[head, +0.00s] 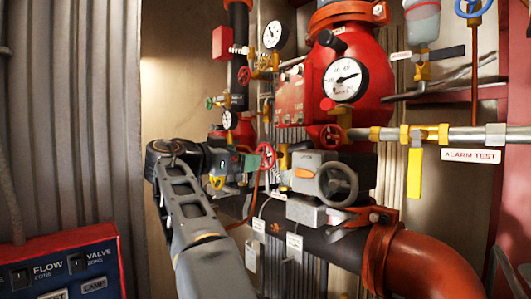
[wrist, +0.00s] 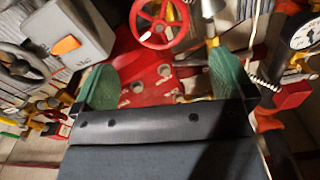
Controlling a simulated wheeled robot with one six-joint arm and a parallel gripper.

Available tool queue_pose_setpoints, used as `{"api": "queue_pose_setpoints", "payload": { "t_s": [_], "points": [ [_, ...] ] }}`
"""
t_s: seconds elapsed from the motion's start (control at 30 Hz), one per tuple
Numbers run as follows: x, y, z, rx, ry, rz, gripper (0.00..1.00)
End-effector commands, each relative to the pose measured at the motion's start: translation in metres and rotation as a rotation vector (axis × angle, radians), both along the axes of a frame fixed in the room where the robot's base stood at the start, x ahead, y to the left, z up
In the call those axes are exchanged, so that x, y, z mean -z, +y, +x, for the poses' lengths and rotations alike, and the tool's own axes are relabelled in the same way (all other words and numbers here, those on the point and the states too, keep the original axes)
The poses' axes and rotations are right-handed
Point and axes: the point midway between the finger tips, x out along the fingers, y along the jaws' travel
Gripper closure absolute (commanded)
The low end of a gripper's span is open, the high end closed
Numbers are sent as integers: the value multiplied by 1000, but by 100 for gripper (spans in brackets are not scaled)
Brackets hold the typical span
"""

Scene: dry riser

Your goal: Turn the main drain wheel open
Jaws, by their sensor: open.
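A small red handwheel (head: 266,156) stands just right of my gripper (head: 246,163) in the head view. It appears to be the drain wheel, but no label on it is readable. In the wrist view a red spoked wheel (wrist: 160,22) is at the top, beyond the fingertips and roughly centred between them. My gripper (wrist: 164,82) is open with green fingers spread wide, and nothing is between them. The fingers look apart from the wheel. How far the wheel is turned cannot be told.
A grey gearbox with an orange mark (head: 304,172) and a grey handwheel (head: 337,183) are close on the right. A red valve body (head: 350,110) with a gauge (head: 344,79) stands behind. A dark pipe (head: 320,247) runs below. A control panel (head: 65,268) is lower left.

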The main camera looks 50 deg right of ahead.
Motion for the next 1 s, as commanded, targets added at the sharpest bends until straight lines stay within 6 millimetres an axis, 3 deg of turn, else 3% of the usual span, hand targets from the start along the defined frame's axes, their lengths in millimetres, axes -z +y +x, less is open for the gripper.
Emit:
{"api": "queue_pose_setpoints", "payload": {
  "t_s": [0.2,0.5,1.0],
  "points": [
    [-3,-43,-4,2,2,2,0],
    [-2,-81,-6,0,2,1,0],
    [0,-92,-7,-2,2,2,0]
  ]
}}
